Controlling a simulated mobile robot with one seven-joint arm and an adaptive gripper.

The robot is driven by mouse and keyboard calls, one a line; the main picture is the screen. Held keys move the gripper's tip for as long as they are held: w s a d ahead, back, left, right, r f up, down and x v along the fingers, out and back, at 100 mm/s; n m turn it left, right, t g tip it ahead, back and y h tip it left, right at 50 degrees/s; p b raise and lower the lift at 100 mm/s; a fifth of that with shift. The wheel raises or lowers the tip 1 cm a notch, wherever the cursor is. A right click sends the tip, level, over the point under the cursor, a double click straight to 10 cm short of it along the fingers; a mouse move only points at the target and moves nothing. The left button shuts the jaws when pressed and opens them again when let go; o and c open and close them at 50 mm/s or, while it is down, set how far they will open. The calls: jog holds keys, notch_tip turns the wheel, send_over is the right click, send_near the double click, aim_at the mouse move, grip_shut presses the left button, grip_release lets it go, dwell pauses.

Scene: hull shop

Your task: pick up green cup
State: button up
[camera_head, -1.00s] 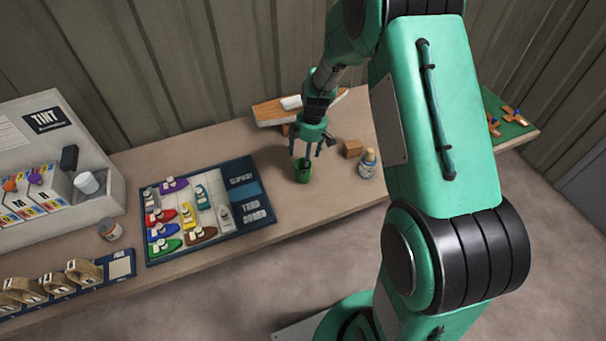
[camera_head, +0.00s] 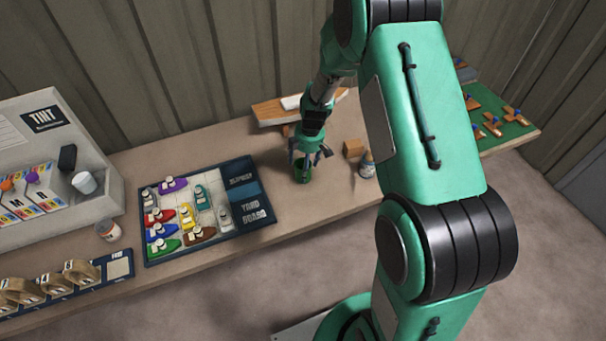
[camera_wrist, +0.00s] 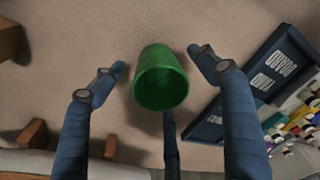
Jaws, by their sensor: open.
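The green cup (camera_head: 302,174) stands on the workbench in the head view, right of the yard board, partly hidden by my gripper. My gripper (camera_head: 305,155) is just above it with its fingers pointing down around the cup's top. In the wrist view the green cup (camera_wrist: 160,78) lies between the spread fingers of my gripper (camera_wrist: 160,62), with a gap on either side. A third finger shows below the cup there. The gripper is open and holds nothing.
The yard board (camera_head: 200,210) with several colored boat pieces lies left of the cup. A small bottle (camera_head: 367,164) and a brown block (camera_head: 353,148) stand close on the right. A wooden piece with a white item (camera_head: 290,102) is behind. The bench between cup and board is clear.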

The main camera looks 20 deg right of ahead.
jog(key=shift+f, duration=0.6)
jog(key=c, duration=1.3)
